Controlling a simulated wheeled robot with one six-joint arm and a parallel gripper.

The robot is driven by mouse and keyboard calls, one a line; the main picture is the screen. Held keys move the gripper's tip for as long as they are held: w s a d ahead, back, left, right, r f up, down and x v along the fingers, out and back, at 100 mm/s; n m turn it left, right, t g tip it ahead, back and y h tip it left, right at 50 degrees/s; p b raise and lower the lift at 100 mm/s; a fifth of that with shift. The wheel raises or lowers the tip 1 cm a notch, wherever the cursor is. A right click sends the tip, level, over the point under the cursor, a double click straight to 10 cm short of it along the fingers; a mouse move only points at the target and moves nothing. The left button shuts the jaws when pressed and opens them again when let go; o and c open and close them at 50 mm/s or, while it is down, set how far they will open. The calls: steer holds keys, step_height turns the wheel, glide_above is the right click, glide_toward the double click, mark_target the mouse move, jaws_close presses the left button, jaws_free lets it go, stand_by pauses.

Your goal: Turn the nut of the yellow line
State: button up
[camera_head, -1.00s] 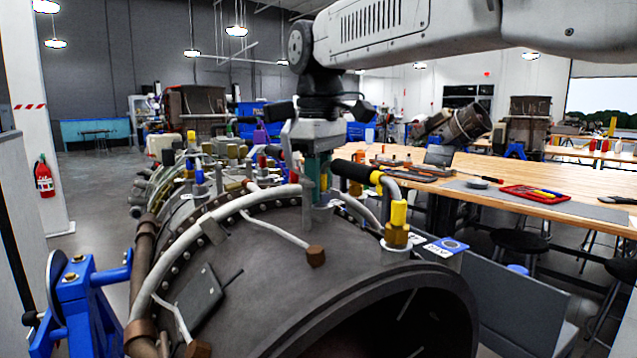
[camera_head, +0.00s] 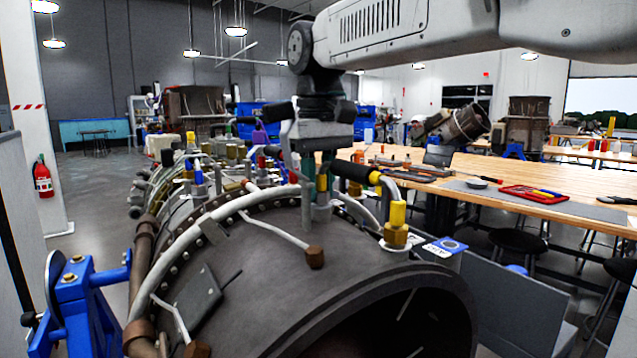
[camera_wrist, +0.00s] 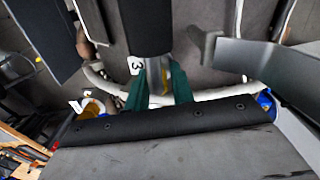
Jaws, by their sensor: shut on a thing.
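My gripper (camera_head: 318,178) points straight down over the top of the large dark turbine casing (camera_head: 260,250). In the wrist view, the teal fingers of my gripper (camera_wrist: 157,88) close around a grey and yellow piece. The fingers hide most of the nut.
A yellow-capped brass fitting (camera_head: 397,225) stands to the right on the casing rim. Several other coloured fittings crowd the casing at the back left. A wooden workbench (camera_head: 520,185) with a red tray (camera_head: 535,193) is behind. A blue stand (camera_head: 85,295) is at left.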

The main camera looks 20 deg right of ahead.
mark_target(319, 176)
steer(key=o, duration=1)
step_height(319, 176, up, 8)
steer(key=shift+f, duration=0.1)
